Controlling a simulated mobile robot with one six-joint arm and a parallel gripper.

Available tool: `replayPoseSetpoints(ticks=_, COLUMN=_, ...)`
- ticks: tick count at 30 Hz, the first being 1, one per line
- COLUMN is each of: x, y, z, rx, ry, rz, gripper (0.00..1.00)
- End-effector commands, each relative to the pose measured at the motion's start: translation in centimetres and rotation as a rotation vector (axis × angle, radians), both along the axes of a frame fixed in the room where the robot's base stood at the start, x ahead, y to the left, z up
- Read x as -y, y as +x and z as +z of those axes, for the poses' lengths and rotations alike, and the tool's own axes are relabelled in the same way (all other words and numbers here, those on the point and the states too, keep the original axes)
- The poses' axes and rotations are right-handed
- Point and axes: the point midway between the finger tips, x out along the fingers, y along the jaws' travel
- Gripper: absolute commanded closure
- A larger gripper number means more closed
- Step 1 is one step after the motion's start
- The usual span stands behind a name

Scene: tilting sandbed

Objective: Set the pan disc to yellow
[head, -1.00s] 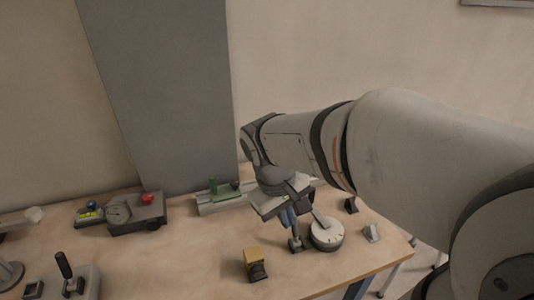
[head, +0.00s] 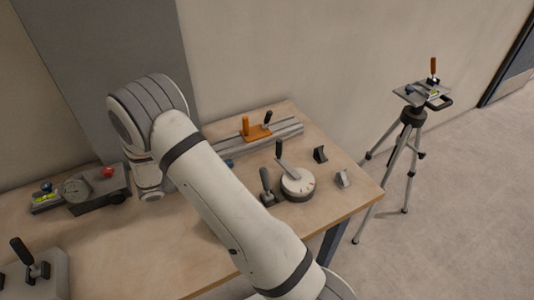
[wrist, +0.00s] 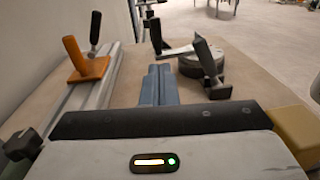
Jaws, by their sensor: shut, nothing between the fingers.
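The pan disc, which I take to be the white round disc (head: 298,182) with a dark base, sits on the table right of my arm in the head view. A flat arm with an upright black handle (head: 279,150) reaches from it to the upper left. Small marks show on its top, but I cannot tell their colours or the setting. In the wrist view the disc (wrist: 202,66) is ahead, partly behind a black lever. My gripper (wrist: 159,72) shows there as two blue fingers, shut and empty, short of the disc and apart from it.
A black lever (head: 266,186) stands just left of the disc. Behind is a grey rail (head: 285,132) with an orange carriage (head: 257,132). Two small wedges (head: 320,154) stand right. A tripod (head: 411,118) stands on the floor beyond the table. A yellow block (wrist: 300,130) is close right.

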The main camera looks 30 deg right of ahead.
Motion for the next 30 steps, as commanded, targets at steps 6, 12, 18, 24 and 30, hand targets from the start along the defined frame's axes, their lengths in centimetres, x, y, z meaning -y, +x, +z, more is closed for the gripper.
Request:
replayPoseSetpoints(ticks=6, x=1.0, y=0.3, z=-0.4, rx=-0.017, ry=-0.026, rz=0.018, gripper=1.00)
replayPoseSetpoints(ticks=12, x=4.9, y=0.1, z=-0.3, rx=-0.017, ry=-0.024, rz=0.014, gripper=1.00)
replayPoseSetpoints(ticks=18, x=9.3, y=0.0, z=-0.3, rx=-0.016, ry=-0.023, rz=0.014, gripper=1.00)
replayPoseSetpoints(ticks=24, x=12.4, y=-0.1, z=-0.3, rx=-0.016, ry=-0.022, rz=0.015, gripper=1.00)
replayPoseSetpoints(ticks=30, x=13.7, y=-0.1, z=-0.4, rx=-0.015, ry=-0.024, rz=0.017, gripper=1.00)
